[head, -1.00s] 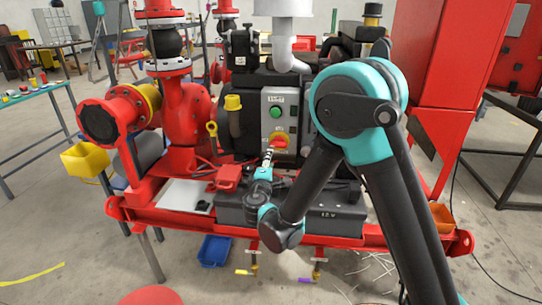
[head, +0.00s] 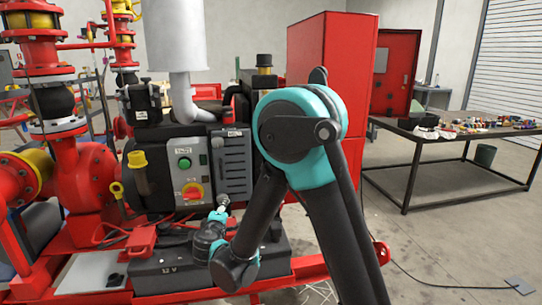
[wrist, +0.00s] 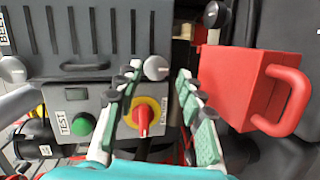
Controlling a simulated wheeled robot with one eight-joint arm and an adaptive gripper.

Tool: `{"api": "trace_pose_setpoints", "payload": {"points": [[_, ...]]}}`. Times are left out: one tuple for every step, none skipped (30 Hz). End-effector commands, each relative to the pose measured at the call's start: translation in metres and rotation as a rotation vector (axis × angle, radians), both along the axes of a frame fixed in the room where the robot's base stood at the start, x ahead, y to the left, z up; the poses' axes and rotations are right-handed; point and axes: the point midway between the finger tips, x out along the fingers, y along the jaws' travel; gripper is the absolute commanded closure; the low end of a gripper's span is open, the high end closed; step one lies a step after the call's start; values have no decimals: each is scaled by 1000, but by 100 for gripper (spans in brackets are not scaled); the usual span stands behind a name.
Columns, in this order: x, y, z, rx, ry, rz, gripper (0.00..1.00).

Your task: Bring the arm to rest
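My arm is bent in front of the pump skid, its elbow high and its forearm low. My gripper (head: 222,204) looks small in the head view, just right of and below the red and yellow rotary switch (head: 193,191). In the wrist view my gripper (wrist: 158,73) has its two fingers spread apart, with nothing held between them. The rotary switch (wrist: 145,116) shows between the fingers, and the green button (wrist: 82,124) beside the TEST label is to their left. I cannot tell the exact gap between fingers and panel.
A grey 12 V battery box (head: 205,265) lies below my gripper. A red block with a handle (wrist: 240,85) is right of the fingers. A red cabinet (head: 330,70) stands behind my arm. A cluttered table (head: 440,140) is at right, with open floor before it.

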Motion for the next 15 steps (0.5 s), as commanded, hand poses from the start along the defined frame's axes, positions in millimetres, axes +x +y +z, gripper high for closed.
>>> {"api": "trace_pose_setpoints", "payload": {"points": [[9, -40, 0, 34, 51, -66, 61], [12, -60, -3, 58, 85, -103, 61], [15, -88, -5, 90, 128, -153, 61], [15, -109, -8, 117, 161, -190, 61], [14, -128, -11, 142, 193, -226, 61], [12, -153, -14, 178, 234, -273, 61], [9, -172, -17, 206, 264, -309, 61], [5, -189, -20, 234, 293, -344, 61], [-1, -212, -25, 273, 332, -389, 61], [-7, -228, -28, 303, 360, -423, 61], [-14, -244, -31, 333, 388, -457, 61], [-24, -263, -36, 376, 425, -501, 61], [-32, -277, -40, 410, 451, -533, 61], [-41, -290, -44, 445, 478, -566, 61], [-53, -307, -49, 490, 512, -609, 61]]}}
